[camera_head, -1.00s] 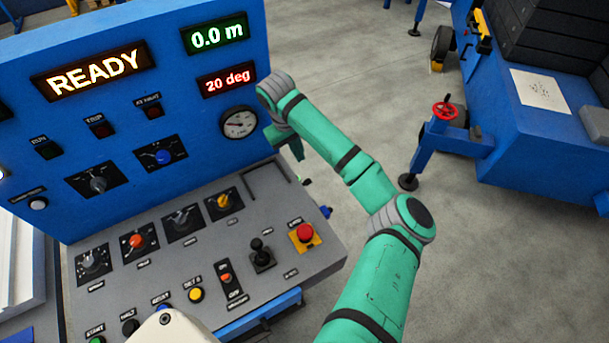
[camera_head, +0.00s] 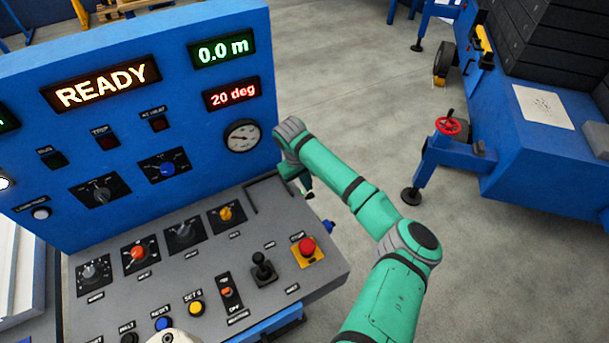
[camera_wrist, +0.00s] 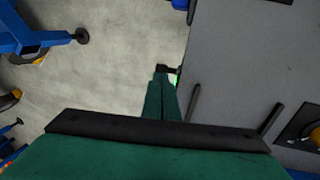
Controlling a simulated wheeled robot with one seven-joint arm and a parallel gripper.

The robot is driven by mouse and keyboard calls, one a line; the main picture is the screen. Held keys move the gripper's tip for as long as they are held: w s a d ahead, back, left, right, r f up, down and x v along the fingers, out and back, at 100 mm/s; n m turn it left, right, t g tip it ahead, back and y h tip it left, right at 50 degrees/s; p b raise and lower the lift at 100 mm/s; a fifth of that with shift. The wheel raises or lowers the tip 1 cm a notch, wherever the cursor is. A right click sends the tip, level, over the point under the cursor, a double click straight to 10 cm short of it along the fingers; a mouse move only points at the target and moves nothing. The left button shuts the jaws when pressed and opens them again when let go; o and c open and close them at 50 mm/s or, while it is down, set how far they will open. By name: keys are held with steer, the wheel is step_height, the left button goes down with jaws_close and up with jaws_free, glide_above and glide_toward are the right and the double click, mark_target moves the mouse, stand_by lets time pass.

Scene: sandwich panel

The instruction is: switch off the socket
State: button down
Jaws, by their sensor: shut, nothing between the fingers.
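A small blue fitting (camera_head: 327,226), possibly the socket, sticks out from the right side of the console; its details are too small to tell. My gripper (camera_head: 307,190) is by the console's right edge, partly hidden behind my green arm, just above and left of the blue fitting. In the wrist view, my gripper (camera_wrist: 163,72) is shut and empty, its narrow dark tip beside the grey console edge. A small green glow (camera_wrist: 174,79) shows right by the tip, mostly hidden. A blue piece (camera_wrist: 181,4) shows at the top edge. I see no contact clearly.
The blue and grey console (camera_head: 205,245) carries several knobs, a joystick (camera_head: 262,268), a red stop button (camera_head: 306,247) and an ON/OFF rocker (camera_head: 227,292). A blue machine (camera_head: 530,150) with a red handwheel (camera_head: 447,125) stands right. Bare floor (camera_head: 350,90) lies between.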

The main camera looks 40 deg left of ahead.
mark_target(311, 194)
steer(key=shift+x, duration=2.1)
